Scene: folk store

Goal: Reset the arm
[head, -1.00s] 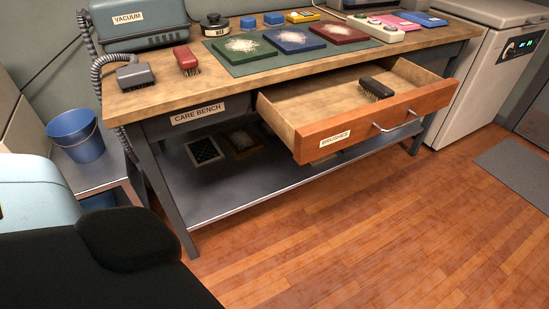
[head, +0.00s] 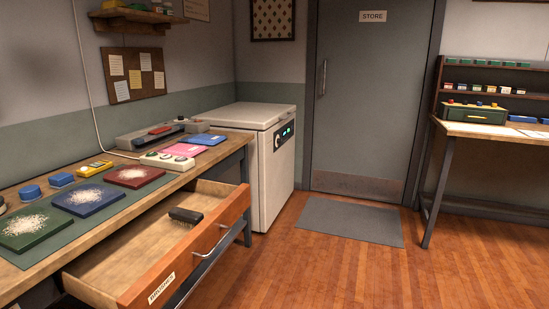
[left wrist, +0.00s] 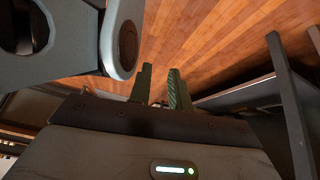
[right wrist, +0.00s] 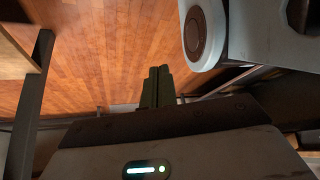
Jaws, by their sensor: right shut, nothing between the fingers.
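My left gripper (left wrist: 159,88) shows in the left wrist view with its two fingers apart and nothing between them, over the wooden floor. My right gripper (right wrist: 158,88) shows in the right wrist view with its fingers together and nothing held. Part of my own pale arm or body shows close beside each gripper. Neither gripper is in the head view.
An open drawer (head: 233,205) holding a black brush (head: 186,215) juts from the bench at left. A white chest machine (head: 274,160) stands beyond it. A grey mat (head: 350,221) lies before the door (head: 372,110). Another table (head: 490,129) stands at right. The floor between is clear.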

